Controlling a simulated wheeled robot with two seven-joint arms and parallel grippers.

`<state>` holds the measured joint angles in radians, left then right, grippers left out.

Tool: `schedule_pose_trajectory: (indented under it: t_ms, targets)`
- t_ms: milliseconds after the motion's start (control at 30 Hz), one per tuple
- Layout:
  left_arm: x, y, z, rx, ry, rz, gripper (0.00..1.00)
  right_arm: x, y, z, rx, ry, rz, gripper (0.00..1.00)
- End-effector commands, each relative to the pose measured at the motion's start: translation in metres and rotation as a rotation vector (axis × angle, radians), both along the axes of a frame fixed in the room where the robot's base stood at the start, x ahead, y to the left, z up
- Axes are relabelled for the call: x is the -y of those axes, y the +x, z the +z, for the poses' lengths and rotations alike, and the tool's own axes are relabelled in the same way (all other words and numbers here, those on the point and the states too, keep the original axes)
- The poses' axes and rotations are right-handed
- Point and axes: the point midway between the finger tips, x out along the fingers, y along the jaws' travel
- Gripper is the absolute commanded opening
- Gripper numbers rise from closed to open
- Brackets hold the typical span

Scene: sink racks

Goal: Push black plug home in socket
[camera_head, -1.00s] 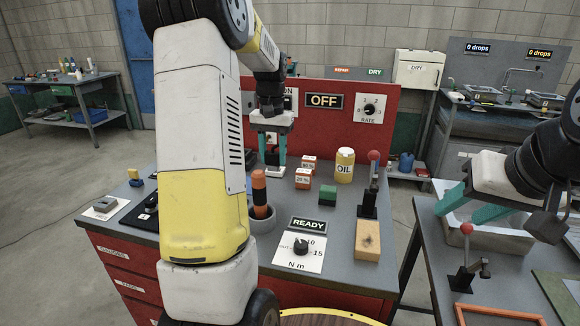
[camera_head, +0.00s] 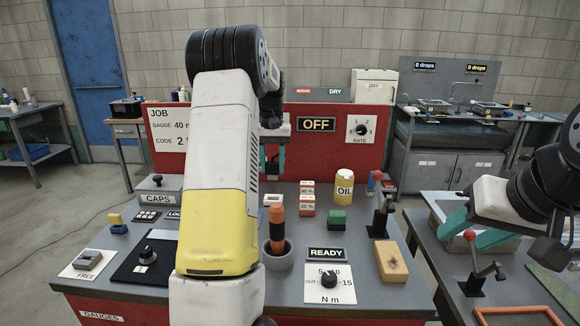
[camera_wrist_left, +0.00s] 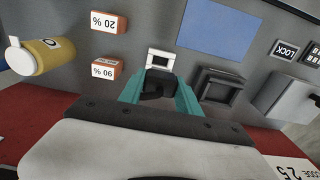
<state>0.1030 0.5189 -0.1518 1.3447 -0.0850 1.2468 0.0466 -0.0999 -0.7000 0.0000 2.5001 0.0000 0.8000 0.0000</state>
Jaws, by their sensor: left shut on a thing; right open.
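My left gripper (camera_head: 272,166) points down in front of the red panel, partly hidden by my arm in the head view. In the left wrist view its teal fingers (camera_wrist_left: 158,92) are shut on a black plug (camera_wrist_left: 157,84). A white-framed piece with a dark middle (camera_wrist_left: 160,60) shows just beyond the plug; it appears as a small white piece (camera_head: 273,200) in the head view. I cannot tell whether it is the socket, or whether the plug touches it. My right gripper (camera_head: 476,229) is open and empty above the right-hand table.
A dark square holder (camera_wrist_left: 220,86) stands beside the plug. Orange-and-white blocks (camera_head: 307,198), a green block (camera_head: 337,219), a yellow oil bottle (camera_head: 344,186) and an orange-handled tool in a grey cup (camera_head: 277,257) stand nearby. The red panel (camera_head: 335,145) rises behind.

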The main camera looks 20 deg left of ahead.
Motion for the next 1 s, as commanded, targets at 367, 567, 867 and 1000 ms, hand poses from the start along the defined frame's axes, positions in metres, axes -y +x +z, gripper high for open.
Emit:
schedule_pose_trajectory:
  t_ms: [367,567,867,1000]
  targets:
    - [0.000,0.000,-0.009,-0.001,0.000,-0.001,0.00,0.000,0.000,0.000,0.000,0.000,0.000,0.49]
    - [0.000,-0.001,-0.029,-0.002,-0.001,-0.001,0.00,0.000,0.000,0.000,0.000,0.000,0.000,0.49]
    - [0.000,0.000,-0.052,-0.001,0.000,-0.001,0.00,0.000,0.000,0.000,0.000,0.000,0.000,0.49]
    - [0.000,0.000,-0.057,-0.001,0.000,-0.001,0.00,0.000,0.000,0.000,0.000,0.000,0.000,0.49]
